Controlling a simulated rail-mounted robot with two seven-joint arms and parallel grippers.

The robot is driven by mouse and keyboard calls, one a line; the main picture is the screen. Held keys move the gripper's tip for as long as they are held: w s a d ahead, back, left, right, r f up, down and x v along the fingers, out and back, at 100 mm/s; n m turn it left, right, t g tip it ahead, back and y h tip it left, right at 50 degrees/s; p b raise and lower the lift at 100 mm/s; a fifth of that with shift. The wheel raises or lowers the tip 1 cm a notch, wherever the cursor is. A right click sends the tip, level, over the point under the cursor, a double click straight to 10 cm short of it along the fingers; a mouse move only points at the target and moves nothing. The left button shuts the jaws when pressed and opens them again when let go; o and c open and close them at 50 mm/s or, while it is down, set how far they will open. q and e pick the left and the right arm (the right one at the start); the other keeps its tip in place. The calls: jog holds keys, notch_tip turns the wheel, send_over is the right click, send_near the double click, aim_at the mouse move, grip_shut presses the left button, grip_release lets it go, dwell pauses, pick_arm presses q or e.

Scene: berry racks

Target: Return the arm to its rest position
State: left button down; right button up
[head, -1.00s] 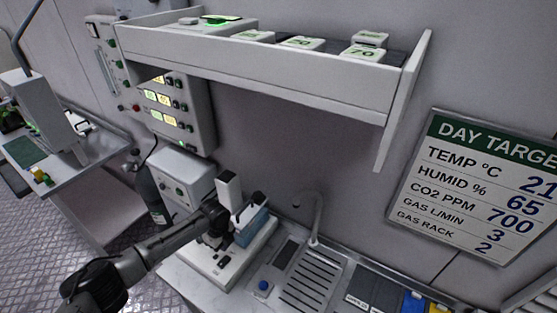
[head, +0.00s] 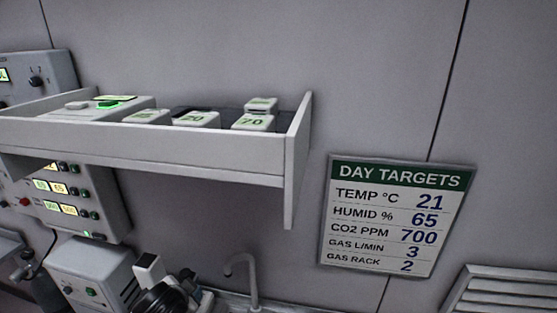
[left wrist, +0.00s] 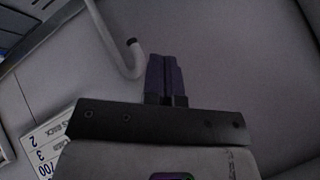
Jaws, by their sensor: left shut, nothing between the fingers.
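My left gripper (left wrist: 164,78) shows in the left wrist view with its two dark fingers side by side, shut and empty. My right gripper is in neither view.
A white wall shelf (head: 150,150) holds several white blocks with green labels. A day targets board (head: 395,215) hangs to its right. A curved tap (head: 252,275) rises below the shelf; it also shows in the left wrist view (left wrist: 115,45). A control panel (head: 75,195) stands at left.

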pick_arm(q)
jog(key=s+d+r+n+t+h, duration=0.1)
jog(key=s+d+r+n+t, duration=0.15)
jog(key=s, duration=0.45)
jog(key=s+f+n+g, duration=0.1)
jog(key=s+f+g, duration=0.2)
jog(key=s+f, duration=0.55)
jog(key=s+f+n+g, duration=0.15)
jog(key=s+f, duration=0.45)
jog(key=s, duration=0.6)
jog(key=s+f+n+g, duration=0.1)
jog(key=s+f+g, duration=0.2)
jog(key=s+f, duration=0.6)
jog(key=w+p+v, duration=0.2)
jog(key=p+v, duration=0.7)
jog(key=v, duration=0.1)
jog(key=w+a+r+p+v, duration=0.1)
jog(key=w+p+v, duration=0.1)
jog(key=p+v, duration=0.8)
jog(key=shift+a+r+h, duration=0.4)
jog(key=shift+r, duration=0.55)
jog(key=shift+w, duration=0.15)
